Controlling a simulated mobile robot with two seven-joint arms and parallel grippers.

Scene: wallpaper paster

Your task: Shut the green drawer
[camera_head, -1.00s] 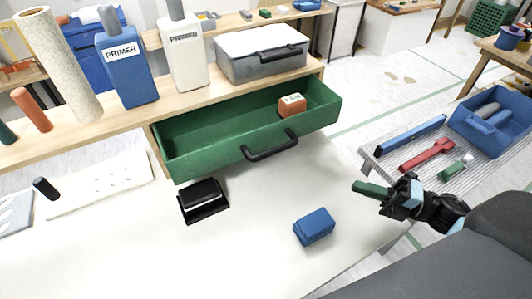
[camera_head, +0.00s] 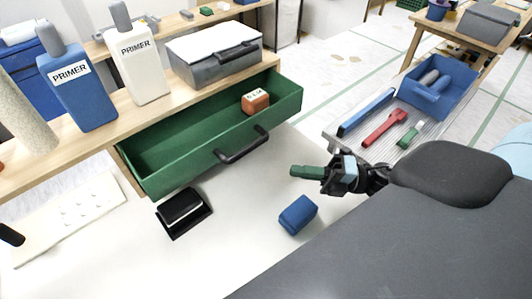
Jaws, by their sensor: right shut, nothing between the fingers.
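The green drawer (camera_head: 205,145) stands pulled out from under the wooden bench top, its inside visible. Its black bar handle (camera_head: 243,146) is on the front panel. An orange-brown block (camera_head: 256,102) lies inside near the right end. My left gripper is not in view.
A blue block (camera_head: 297,216) and a black block on a dark pad (camera_head: 184,211) lie before the drawer. Primer bottles (camera_head: 140,52) and a grey case (camera_head: 213,55) stand on the bench. A ribbed tray at right holds tools and a blue caddy (camera_head: 437,88).

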